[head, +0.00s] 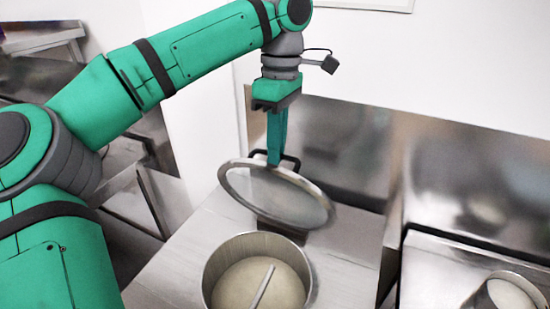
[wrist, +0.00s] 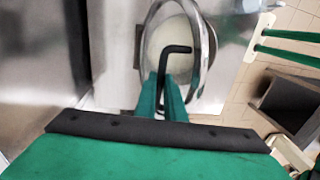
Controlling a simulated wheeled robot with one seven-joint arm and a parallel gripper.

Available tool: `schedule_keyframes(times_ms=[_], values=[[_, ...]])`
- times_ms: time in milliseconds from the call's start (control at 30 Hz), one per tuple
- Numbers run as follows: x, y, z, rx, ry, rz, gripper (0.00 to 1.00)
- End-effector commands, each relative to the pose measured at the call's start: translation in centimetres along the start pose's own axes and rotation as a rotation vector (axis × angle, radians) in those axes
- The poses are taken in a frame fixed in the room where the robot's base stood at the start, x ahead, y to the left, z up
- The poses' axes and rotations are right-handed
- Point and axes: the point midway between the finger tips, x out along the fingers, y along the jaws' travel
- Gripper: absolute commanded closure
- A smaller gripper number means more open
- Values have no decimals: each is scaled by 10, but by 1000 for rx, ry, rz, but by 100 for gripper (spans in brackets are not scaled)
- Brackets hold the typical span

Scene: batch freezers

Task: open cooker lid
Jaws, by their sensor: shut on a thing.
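The lid (head: 270,195) is a glass disc with a metal rim and a black handle (head: 290,163). It is held tilted above and behind the open cooker pot (head: 212,268), apart from it. My gripper (head: 274,160) is shut on the handle from above. The pot holds pale contents, with a light stick-like utensil (head: 262,287) in it. In the wrist view my gripper (wrist: 170,105) grips the black handle (wrist: 176,49), and the lid's rim (wrist: 211,55) shows around it.
The pot stands on a steel counter (head: 160,290) with a steel back panel (head: 345,150). Another metal pot (head: 483,300) sits on a steel surface at the lower right. A white wall is behind.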

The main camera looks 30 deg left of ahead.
Motion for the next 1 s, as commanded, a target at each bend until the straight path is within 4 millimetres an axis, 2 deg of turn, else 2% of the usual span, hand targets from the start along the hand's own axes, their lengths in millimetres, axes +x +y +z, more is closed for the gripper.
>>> schedule_keyframes(times_ms=[300,867,900,933,1000], values=[[-2,19,0,-2,5,-89,100],[-2,23,2,5,3,-107,100],[-1,23,3,6,2,-107,81],[-2,23,2,6,2,-107,74],[-2,22,2,4,2,-106,72]])
